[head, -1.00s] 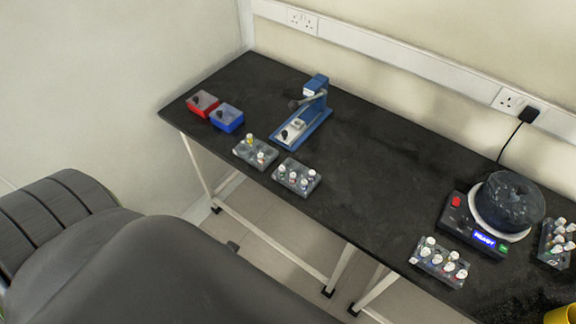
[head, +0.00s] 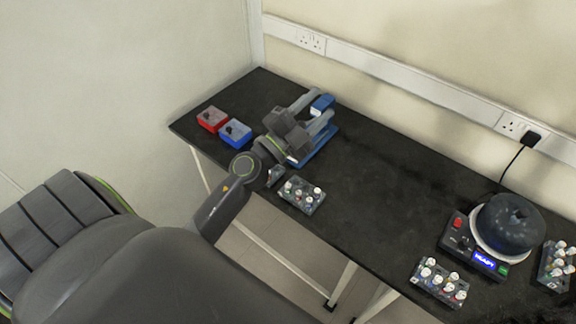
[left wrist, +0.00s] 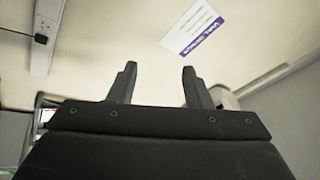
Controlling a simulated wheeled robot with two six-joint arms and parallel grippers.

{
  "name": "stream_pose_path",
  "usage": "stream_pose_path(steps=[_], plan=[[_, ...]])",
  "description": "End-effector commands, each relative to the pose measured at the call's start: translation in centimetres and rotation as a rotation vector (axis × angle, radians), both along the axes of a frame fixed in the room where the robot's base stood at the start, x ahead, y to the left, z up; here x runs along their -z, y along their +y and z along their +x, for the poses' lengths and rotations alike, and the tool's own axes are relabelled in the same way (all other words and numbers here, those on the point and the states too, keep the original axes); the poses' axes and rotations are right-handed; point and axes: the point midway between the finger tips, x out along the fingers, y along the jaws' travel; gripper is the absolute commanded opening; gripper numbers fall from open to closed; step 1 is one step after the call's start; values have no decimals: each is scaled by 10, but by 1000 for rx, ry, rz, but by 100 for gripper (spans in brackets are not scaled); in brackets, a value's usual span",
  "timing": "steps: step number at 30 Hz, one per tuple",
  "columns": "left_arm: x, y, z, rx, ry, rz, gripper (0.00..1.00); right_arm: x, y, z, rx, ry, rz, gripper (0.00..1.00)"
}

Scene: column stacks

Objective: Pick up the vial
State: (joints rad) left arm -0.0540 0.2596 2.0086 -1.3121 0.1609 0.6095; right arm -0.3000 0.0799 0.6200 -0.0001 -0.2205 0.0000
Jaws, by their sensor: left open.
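My left gripper (head: 323,102) is open over the blue press-like device (head: 325,140) in the head view, its fingers pointing to the back right. It hides much of that device. In the left wrist view the open fingers (left wrist: 158,85) have nothing between them. Several capped vials stand in a grey rack (head: 302,207) in front of the arm. My left arm mostly hides another vial rack (head: 275,177) to its left. I cannot tell which vial is the task's one. My right gripper is not in view.
A red box (head: 212,118) and a blue box (head: 236,132) stand left of my arm. A round-topped machine (head: 508,224) with a lit display stands at the right, with vial racks (head: 438,285) near it. The black table (head: 395,180) is clear in the middle.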

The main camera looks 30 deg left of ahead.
Motion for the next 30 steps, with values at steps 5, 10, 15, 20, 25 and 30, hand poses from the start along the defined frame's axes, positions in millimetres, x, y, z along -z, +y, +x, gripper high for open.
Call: stream_pose_path(steps=[5, 10, 15, 20, 25, 30], plan=[[19, -50, 20, 244, 43, 282, 45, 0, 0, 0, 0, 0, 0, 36], [63, -73, 34, 434, 198, 540, 45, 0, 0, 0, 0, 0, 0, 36], [115, -65, 42, 562, 453, 779, 45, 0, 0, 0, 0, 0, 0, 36], [154, -30, 44, 610, 768, 964, 45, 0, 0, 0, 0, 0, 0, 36], [174, 24, 36, 577, 1151, 1089, 45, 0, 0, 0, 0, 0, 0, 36], [172, 66, 23, 500, 1453, 1129, 45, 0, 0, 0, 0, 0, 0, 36]])
